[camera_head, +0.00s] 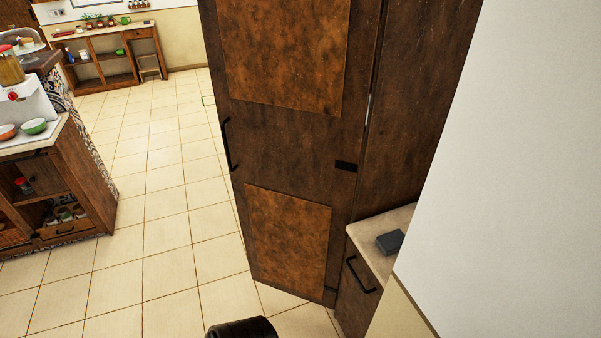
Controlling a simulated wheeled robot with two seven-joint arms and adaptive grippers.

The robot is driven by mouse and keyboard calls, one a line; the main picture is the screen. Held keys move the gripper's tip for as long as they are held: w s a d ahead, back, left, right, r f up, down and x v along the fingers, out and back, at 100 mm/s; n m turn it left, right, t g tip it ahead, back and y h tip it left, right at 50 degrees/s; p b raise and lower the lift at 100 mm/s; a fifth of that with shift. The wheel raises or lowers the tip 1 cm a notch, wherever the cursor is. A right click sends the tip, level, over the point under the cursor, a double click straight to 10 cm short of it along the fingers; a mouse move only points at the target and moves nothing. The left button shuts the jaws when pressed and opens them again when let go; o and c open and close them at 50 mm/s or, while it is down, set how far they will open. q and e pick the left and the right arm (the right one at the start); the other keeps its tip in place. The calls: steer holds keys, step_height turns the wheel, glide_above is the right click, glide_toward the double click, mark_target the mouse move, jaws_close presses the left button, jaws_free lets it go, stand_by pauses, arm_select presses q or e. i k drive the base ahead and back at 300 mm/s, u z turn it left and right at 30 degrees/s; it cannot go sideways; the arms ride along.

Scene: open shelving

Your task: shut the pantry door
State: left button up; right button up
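The pantry door (285,150) is a tall dark brown wooden panel with two lighter rust-brown insets, in the middle of the head view. A black bar handle (227,145) is at its left edge. Black hinge-like plates (346,166) are near its right edge. A narrow slit with a pale strip runs between the door and the brown panel (410,95) to its right. The door seems to stand out at an angle, but how far it is open is hard to tell. The pantry's inside is hidden. Neither gripper is in view.
A low cabinet with a pale top (367,240) and a dark grey box (391,242) adjoins on the right, beside a white wall (510,150). A wooden kitchen island (75,190) stands left. Tiled floor (165,200) between island and door is clear.

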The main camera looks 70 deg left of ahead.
mark_target(291, 80)
steer(key=k, duration=0.55)
steer(key=u, duration=2.1)
steer(key=i, duration=0.5)
steer(key=u, duration=0.55)
